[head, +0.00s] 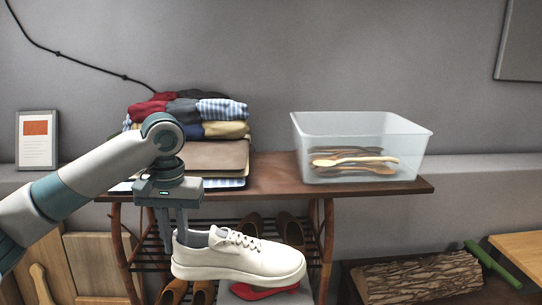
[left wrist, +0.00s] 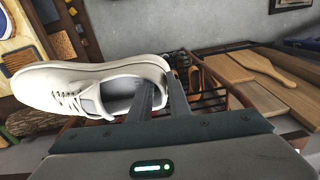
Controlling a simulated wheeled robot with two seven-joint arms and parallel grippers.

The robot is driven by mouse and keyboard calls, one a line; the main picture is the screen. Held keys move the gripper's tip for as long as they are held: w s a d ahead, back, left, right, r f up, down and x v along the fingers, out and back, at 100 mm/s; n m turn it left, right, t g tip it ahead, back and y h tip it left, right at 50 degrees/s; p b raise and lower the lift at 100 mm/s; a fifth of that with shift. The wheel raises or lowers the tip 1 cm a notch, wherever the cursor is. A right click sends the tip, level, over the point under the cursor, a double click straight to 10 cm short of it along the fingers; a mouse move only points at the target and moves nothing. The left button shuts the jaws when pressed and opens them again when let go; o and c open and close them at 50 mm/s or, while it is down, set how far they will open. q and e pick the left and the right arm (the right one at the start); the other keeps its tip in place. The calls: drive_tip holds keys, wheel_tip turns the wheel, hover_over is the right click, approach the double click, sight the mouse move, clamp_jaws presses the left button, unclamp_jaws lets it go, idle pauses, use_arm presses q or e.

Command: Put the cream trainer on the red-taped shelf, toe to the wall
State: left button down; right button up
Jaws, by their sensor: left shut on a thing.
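The cream trainer (head: 238,257) hangs in front of the shoe rack in the head view, sole down, toe to the right. My left gripper (head: 174,240) is shut on its heel wall from above, with one finger inside the opening. The trainer also shows in the left wrist view (left wrist: 75,88), toe to the left. The rack's wire shelf (head: 262,229) lies behind the trainer and is partly hidden. A red patch (head: 262,292) shows low behind the trainer; I cannot tell whether it is tape or a shoe. My right gripper is out of view.
Brown shoes (head: 291,229) stand on the wire shelf, and more brown shoes (head: 203,292) are lower down. The wooden top (head: 270,175) holds folded clothes (head: 222,110) and a clear bin (head: 425,150). A log (head: 420,278) lies at the lower right. Wooden boards (head: 88,262) lean at left.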

use_arm(q)
drive_tip(key=shift+w+r, duration=0.2)
drive_tip(key=shift+r, duration=0.2)
drive_tip(key=s+f, duration=1)
drive_tip(key=s, duration=0.1)
drive_tip(key=shift+s, duration=0.35)
drive_tip(key=shift+f, duration=0.15)
drive_tip(key=s+f, duration=0.4)
drive_tip(key=f, duration=0.2)
drive_tip(key=shift+s, duration=0.4)
drive_tip(key=shift+w+d, duration=0.1)
idle(1.1)
